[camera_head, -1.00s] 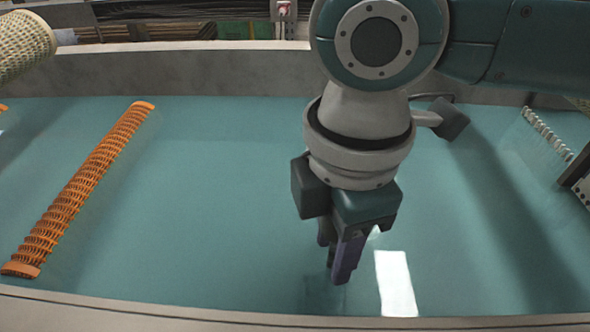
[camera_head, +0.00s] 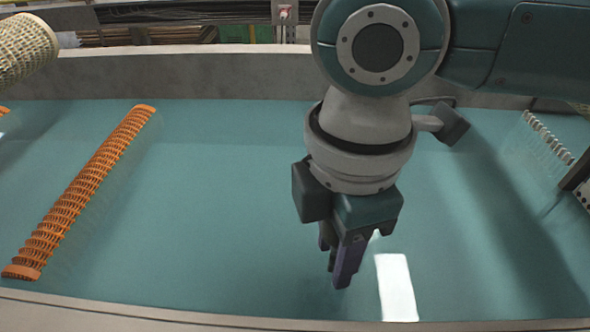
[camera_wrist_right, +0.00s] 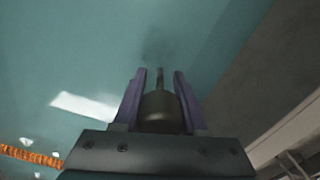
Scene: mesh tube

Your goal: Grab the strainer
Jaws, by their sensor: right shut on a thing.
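My right gripper (camera_head: 338,268) points down over the teal surface, right of centre in the head view. In the right wrist view its purple fingers (camera_wrist_right: 160,78) are close together around a thin dark rod-like thing (camera_wrist_right: 160,76), with a rounded dark olive part (camera_wrist_right: 160,110) behind it. I cannot tell whether this is the strainer's handle; the head view hides it behind the fingers. No strainer shows clearly. A long orange ribbed mesh tube (camera_head: 82,188) lies at the left, well apart from my right gripper. My left gripper is not in view.
A beige woven mesh cylinder (camera_head: 25,47) shows at the top left. A pale grey wall (camera_head: 200,72) bounds the teal surface at the back, and a rim (camera_head: 150,308) runs along the front. A row of whitish pegs (camera_head: 548,137) is at the right. The middle left is clear.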

